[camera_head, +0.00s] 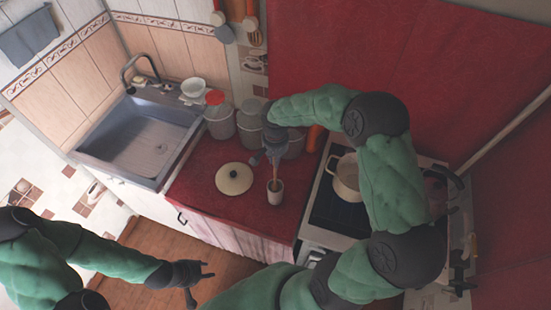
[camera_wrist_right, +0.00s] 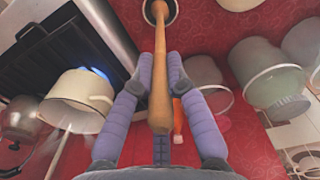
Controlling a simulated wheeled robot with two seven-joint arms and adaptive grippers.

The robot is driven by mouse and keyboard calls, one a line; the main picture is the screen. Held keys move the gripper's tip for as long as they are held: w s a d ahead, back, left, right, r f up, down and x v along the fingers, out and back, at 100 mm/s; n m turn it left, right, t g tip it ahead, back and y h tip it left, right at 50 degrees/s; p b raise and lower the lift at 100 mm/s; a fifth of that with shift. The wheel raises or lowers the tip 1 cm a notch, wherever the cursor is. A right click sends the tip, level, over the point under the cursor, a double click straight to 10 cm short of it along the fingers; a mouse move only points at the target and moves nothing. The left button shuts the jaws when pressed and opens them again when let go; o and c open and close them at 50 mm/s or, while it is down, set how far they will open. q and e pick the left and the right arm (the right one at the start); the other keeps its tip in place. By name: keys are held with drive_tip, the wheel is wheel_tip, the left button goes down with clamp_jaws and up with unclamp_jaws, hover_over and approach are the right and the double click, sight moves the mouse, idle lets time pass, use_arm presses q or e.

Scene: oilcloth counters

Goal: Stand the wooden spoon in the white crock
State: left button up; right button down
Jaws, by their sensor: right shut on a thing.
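The white crock (camera_head: 275,197) stands near the front edge of the red counter, its dark inside showing. My right gripper (camera_head: 273,155) is above it, shut on the wooden spoon (camera_head: 275,176), which points down into the crock's mouth. In the right wrist view the spoon (camera_wrist_right: 159,75) runs between the two purple fingers of the gripper (camera_wrist_right: 160,75), and its far end is inside the rim of the crock (camera_wrist_right: 174,14). Whether it touches the bottom cannot be told. My left gripper (camera_head: 199,282) is open and empty, low at the front left, away from the counter.
A cream lid (camera_head: 234,179) lies left of the crock. Several canisters, one a red-lidded jar (camera_head: 219,118), stand behind. A cream pot (camera_head: 345,178) is on the stove (camera_head: 328,212) at right; a blue flame shows beneath it in the wrist view. The sink (camera_head: 150,140) is at left.

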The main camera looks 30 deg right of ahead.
drive_tip(key=shift+f+b, duration=1.45)
drive_tip(key=shift+f, duration=0.6)
drive_tip(key=c, duration=1.2)
unclamp_jaws()
drive_tip(key=shift+o, duration=0.2)
drive_tip(key=shift+r, duration=0.1)
wheel_tip(320, 180, up, 12)
drive_tip(key=shift+f, duration=0.1)
